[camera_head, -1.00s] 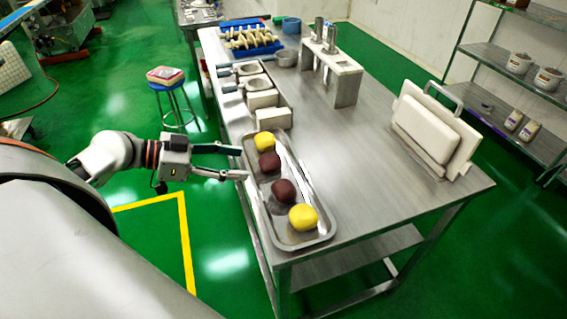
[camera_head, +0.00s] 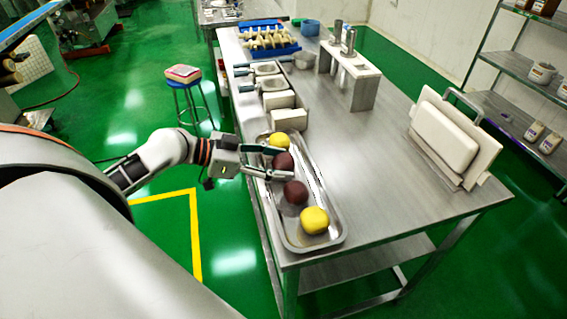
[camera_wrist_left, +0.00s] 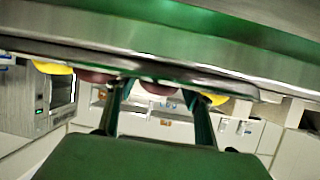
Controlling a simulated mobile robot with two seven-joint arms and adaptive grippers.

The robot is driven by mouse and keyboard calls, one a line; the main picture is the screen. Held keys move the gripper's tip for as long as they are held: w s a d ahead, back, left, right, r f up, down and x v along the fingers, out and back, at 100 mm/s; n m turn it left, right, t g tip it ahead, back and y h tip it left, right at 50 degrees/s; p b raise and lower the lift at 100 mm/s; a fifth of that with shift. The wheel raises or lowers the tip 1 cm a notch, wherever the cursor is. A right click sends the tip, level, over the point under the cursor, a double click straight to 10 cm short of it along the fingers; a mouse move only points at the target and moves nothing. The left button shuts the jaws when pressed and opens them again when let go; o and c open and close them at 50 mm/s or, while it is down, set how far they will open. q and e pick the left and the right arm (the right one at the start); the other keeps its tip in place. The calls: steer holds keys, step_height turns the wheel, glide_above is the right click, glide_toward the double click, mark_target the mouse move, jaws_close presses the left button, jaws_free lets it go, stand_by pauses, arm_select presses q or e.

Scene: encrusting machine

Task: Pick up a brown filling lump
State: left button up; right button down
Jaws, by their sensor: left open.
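Two brown filling lumps lie in a metal tray (camera_head: 327,236), between two yellow lumps. My left gripper (camera_head: 287,163) reaches over the tray from the left, open. The farther brown lump (camera_head: 283,160) shows between its fingers in the head view, partly hidden by them. The nearer brown lump (camera_head: 295,193) lies just in front of the closer finger. In the left wrist view, which looks upside down, one brown lump (camera_wrist_left: 157,88) shows between the finger ends; contact cannot be told. My right gripper is not in view.
Yellow lumps (camera_head: 314,221) (camera_head: 279,140) lie at the tray's near and far ends. A white board stand (camera_head: 447,140) is on the right of the steel table (camera_head: 375,195). The table's middle is clear.

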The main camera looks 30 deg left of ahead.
arm_select(q)
steer(key=c, duration=0.9)
